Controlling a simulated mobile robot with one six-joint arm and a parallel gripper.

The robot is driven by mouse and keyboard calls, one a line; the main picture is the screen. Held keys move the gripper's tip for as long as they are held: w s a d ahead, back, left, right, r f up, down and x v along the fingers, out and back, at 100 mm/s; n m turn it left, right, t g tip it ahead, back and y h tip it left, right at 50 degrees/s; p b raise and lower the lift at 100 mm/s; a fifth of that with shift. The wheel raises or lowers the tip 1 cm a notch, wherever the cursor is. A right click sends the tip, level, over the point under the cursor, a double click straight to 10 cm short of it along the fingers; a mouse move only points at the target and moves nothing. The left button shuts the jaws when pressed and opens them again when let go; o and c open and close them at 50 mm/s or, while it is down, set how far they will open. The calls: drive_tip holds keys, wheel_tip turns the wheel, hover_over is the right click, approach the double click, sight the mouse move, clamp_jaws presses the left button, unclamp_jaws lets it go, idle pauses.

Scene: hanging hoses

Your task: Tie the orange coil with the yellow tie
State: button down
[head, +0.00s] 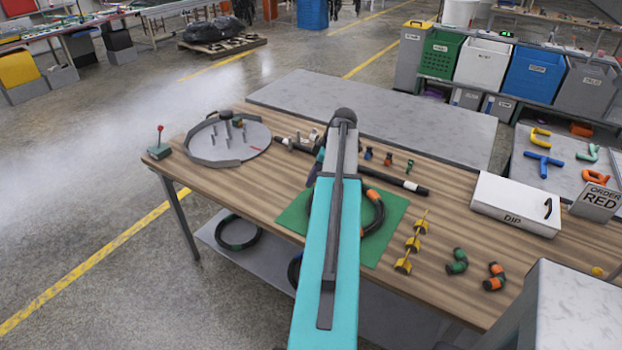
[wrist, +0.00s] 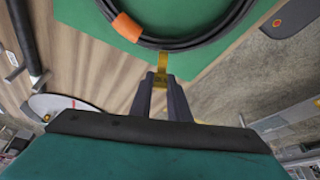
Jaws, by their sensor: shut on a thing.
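The orange coil (head: 378,213) is a black hose ring with an orange band. It lies on a green mat (head: 392,237) on the wooden table, partly hidden by my arm. In the wrist view the coil (wrist: 190,42) curves across the top, with its orange band (wrist: 126,27) left of centre. My gripper (wrist: 161,77) is shut on a yellow tie (wrist: 163,60) just outside the coil's edge. The tie's strip reaches up to the hose; I cannot tell whether it passes around it. In the head view my arm hides the gripper.
Several yellow pieces (head: 413,243) stand in a row right of the mat. Green (head: 457,261) and orange (head: 494,277) fittings lie beyond them. A white DIP box (head: 516,205) stands at the right. A black rod (head: 395,180) lies behind the mat. Another coil (head: 238,232) is on the lower shelf.

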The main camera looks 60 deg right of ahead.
drive_tip(key=shift+f, duration=0.2)
drive_tip(key=shift+s+f+b, duration=0.1)
drive_tip(key=shift+f+b, duration=1.1)
drive_tip(key=shift+f, duration=0.45)
drive_tip(key=shift+f+b, duration=1.05)
drive_tip(key=shift+f, duration=0.6)
idle(1.7)
